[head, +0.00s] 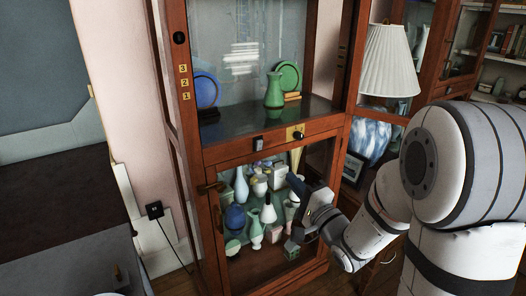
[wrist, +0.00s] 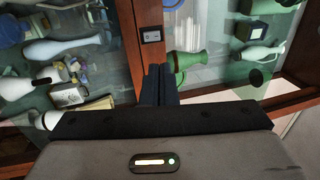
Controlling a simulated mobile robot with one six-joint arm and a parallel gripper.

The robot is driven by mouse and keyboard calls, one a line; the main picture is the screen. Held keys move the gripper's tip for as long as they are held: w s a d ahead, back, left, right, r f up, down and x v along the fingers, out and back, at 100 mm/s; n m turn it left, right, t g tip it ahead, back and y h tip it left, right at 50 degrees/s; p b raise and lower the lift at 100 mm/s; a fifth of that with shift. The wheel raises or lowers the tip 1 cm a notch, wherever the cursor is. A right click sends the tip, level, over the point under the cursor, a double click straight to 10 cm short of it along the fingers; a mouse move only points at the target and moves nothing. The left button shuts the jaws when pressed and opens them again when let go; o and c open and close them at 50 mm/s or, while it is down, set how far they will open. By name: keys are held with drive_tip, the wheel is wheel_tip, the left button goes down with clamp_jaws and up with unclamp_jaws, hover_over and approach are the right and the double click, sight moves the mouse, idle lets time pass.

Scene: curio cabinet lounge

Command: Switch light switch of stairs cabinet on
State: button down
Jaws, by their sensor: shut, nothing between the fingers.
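A wooden cabinet (head: 226,152) with glass fronts stands ahead of me. A small light switch (head: 258,143) sits on its middle rail; it also shows in the wrist view (wrist: 152,36) as a dark plate with a pale centre. Its on or off position is too small to tell. My gripper (head: 292,181) is in front of the lower glass door, lower and to the right of the switch. In the wrist view the dark fingers (wrist: 160,72) are together and empty, pointing at the rail just below the switch in the picture. I see no gap to judge contact.
A black knob on a brass plate (head: 297,135) is on the rail right of the switch. A door handle (head: 208,187) juts out at left. Vases stand behind the glass. A lamp (head: 390,62) stands at right, a wall socket (head: 154,210) at left.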

sight(260, 142)
drive_tip(key=x, duration=1.4)
drive_tip(key=shift+b, duration=0.3)
